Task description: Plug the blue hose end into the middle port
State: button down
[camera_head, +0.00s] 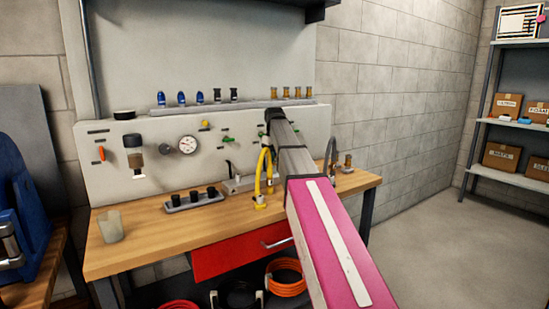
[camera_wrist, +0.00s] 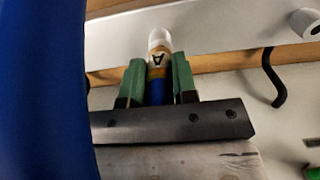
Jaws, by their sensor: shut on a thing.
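In the wrist view, my gripper (camera_wrist: 158,76) is shut with its two green fingers on either side of the blue hose end (camera_wrist: 156,90). The hose end has a blue lower part, a tan band marked with a dark "A" and a white tip pointing up the picture. The tip overlaps a pale bar (camera_wrist: 215,32); I cannot tell whether they touch. A large blue curved surface (camera_wrist: 45,90) fills the left side, too close to identify. In the head view, my arm hides my gripper and the hose end. I cannot make out the middle port in either view.
The wooden workbench (camera_head: 140,240) has a pale back panel (camera_head: 100,160) with a gauge (camera_head: 187,144) and fittings. A yellow hose (camera_head: 262,168) stands beside my arm. A black hook (camera_wrist: 274,78) shows in the wrist view.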

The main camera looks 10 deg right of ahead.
jog(key=shift+f, duration=0.35)
jog(key=c, duration=0.8)
grip_release()
